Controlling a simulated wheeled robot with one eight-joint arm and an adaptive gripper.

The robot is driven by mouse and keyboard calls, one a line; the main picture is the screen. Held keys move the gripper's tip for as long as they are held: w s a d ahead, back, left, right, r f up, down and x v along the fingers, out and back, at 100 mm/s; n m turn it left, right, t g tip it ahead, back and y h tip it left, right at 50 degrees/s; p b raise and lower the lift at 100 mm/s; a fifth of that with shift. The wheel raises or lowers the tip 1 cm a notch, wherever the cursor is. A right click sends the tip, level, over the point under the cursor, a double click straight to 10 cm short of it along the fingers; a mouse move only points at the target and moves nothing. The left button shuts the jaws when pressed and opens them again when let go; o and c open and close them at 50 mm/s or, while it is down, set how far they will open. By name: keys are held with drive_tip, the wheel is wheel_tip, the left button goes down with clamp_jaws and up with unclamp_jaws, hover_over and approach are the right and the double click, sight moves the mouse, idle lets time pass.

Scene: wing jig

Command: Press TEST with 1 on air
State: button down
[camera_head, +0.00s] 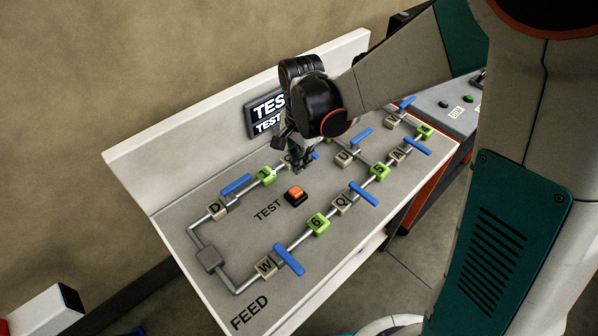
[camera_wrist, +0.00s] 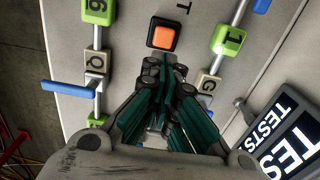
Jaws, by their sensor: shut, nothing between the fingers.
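The TEST button (camera_head: 296,194), an orange-red cap on a black base, stands on the grey board beside the printed word TEST. It also shows in the wrist view (camera_wrist: 163,36), just beyond my fingertips. My gripper (camera_head: 300,167) is shut and empty, pointing down at the board a little behind the button; in the wrist view its fingertips (camera_wrist: 168,72) look apart from the button. A green block (camera_wrist: 228,40), apparently marked 1, sits on the back pipe; it also shows in the head view (camera_head: 266,175). The display (camera_head: 263,117) reads TEST, partly hidden by my arm.
Blue handles lie across the pipe at W (camera_head: 288,260), Q (camera_head: 364,194) and A (camera_head: 418,146); the one at D (camera_head: 236,184) lies along it. A green 6 block (camera_head: 318,223) is on the front pipe. Block G (camera_wrist: 208,85) is close beside my fingers.

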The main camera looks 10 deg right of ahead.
drive_tip(key=shift+s+a+r+p, duration=0.15)
drive_tip(key=shift+r+p, duration=0.15)
drive_tip(key=shift+r, duration=1.7)
drive_tip(key=s+d+r+n+t+b, duration=0.4)
drive_tip(key=s+d+n+t+b, duration=0.3)
drive_tip(key=s+d+n, duration=0.4)
drive_tip(key=shift+s+d+b, duration=0.4)
drive_tip(key=shift+s, duration=1.55)
